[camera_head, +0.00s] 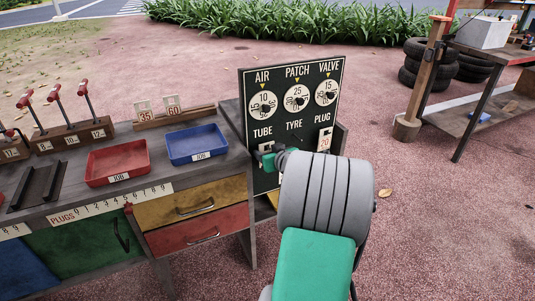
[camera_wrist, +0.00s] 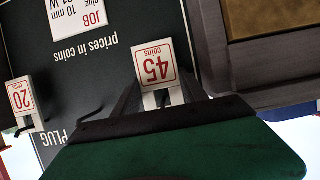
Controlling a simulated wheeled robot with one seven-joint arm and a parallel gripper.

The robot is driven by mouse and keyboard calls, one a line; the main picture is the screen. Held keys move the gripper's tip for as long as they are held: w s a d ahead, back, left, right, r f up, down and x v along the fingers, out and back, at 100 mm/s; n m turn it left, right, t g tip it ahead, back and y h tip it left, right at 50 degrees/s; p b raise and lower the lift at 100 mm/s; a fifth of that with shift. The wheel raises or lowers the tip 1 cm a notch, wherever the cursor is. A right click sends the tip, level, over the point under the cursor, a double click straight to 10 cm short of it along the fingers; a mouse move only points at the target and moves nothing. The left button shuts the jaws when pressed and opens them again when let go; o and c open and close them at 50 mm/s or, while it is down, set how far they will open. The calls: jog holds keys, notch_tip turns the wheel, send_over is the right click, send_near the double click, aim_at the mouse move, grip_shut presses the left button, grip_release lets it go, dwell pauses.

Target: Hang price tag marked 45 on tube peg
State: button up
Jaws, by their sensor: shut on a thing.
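The white price tag marked 45 (camera_wrist: 155,66) shows upside down in the wrist view, between the dark fingers of my gripper (camera_wrist: 160,98). My gripper is shut on it, in front of the dark price board (camera_head: 292,100). In the head view my gripper (camera_head: 268,158) is at the board's lower left, just below the TUBE label (camera_head: 262,132). The tube peg is hidden by the tag and gripper, so I cannot tell whether the tag touches it. A bare dark peg (camera_wrist: 91,115) shows beside the tag in the wrist view.
A tag reading 20 (camera_wrist: 20,96) hangs by the PLUG label; it shows in the head view too (camera_head: 325,142). Tags 35 (camera_head: 145,113) and 60 (camera_head: 172,106) stand in a wooden rack. Red (camera_head: 118,161) and blue (camera_head: 197,144) trays sit on the bench.

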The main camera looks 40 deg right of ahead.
jog(key=o, duration=1.4)
